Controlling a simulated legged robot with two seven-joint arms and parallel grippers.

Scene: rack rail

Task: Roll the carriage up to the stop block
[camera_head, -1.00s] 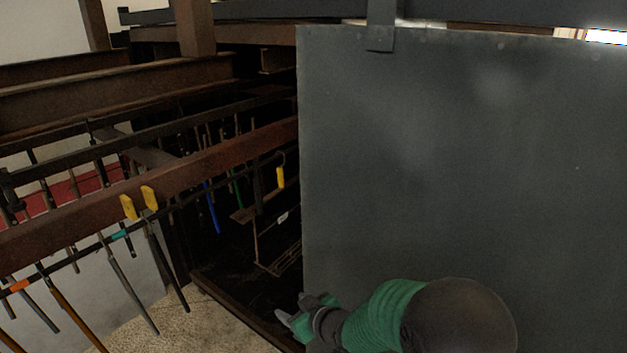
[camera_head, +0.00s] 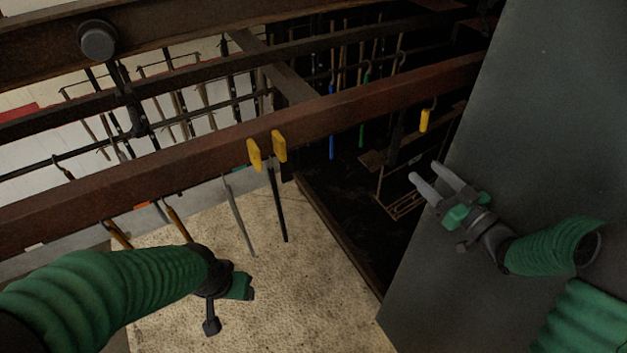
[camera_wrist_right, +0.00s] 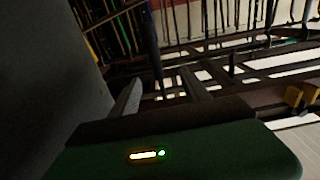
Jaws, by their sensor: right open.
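A dark round knob (camera_head: 97,40) sits at the upper left of the head view, with a dark bracket hanging below it; it may be the carriage, but I cannot be sure. Two yellow blocks (camera_head: 266,150) sit on the brown rail (camera_head: 200,155); I cannot tell whether either is the stop block. My right gripper (camera_head: 436,180) is open and empty in front of the grey panel, well right of the knob. In the right wrist view its two fingers (camera_wrist_right: 158,90) are apart with nothing between them. My left gripper (camera_head: 228,290) is low at centre left, below the rail; its fingers are unclear.
A large grey panel (camera_head: 510,170) fills the right side. Several long-handled tools hang from rails, with a blue one (camera_head: 331,120) and a green one (camera_head: 363,110) further back. Another yellow piece (camera_head: 424,120) hangs near the panel. The speckled floor (camera_head: 300,290) is clear below.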

